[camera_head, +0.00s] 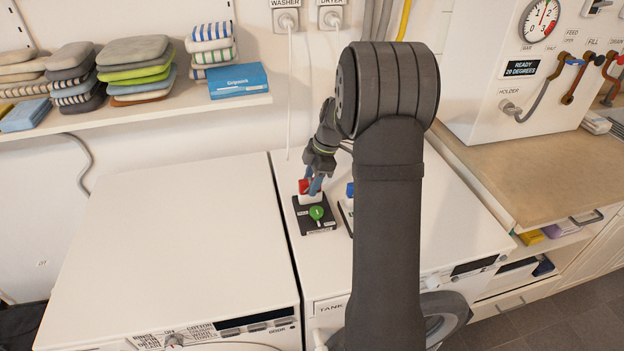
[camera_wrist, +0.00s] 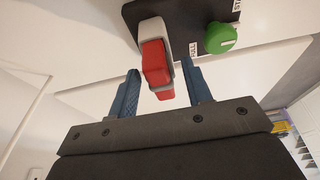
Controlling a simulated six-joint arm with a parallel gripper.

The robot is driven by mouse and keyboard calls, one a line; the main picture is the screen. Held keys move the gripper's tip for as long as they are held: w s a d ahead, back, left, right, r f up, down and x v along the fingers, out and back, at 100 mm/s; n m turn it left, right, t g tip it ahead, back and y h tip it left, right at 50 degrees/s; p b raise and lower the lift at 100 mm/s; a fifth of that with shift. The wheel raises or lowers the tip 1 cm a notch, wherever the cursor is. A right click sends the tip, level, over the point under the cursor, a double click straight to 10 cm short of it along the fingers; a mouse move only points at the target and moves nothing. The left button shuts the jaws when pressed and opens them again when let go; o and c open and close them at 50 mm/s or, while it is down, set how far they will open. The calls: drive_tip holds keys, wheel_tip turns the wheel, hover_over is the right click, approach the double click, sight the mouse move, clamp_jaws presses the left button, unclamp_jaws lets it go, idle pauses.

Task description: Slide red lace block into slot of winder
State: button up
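The red lace block (camera_head: 304,185) sits in the white winder (camera_head: 308,198), which stands on a small black base on the right-hand white machine. In the wrist view, the red block (camera_wrist: 157,68) sticks out of the winder's pale grey-white holder (camera_wrist: 152,27). How deep it sits in the slot is hidden. My gripper (camera_head: 313,186) is just above the winder. In the wrist view, the blue fingers of my gripper (camera_wrist: 160,67) are apart on either side of the red block, with visible gaps. A green knob (camera_head: 316,212) is on the base's front; it also shows in the wrist view (camera_wrist: 221,38).
A blue block (camera_head: 350,189) on another dark base stands just right of the winder, partly hidden by my arm. The left machine top (camera_head: 175,240) is clear. A shelf (camera_head: 150,115) with folded cloth stacks runs behind. A wooden counter (camera_head: 540,165) is at right.

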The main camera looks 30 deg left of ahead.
drive_tip(key=v, duration=1.7)
drive_tip(key=shift+r, duration=0.2)
drive_tip(key=shift+f, duration=0.1)
drive_tip(key=x, duration=1.7)
drive_tip(key=shift+f, duration=0.2)
drive_tip(key=shift+r, duration=0.25)
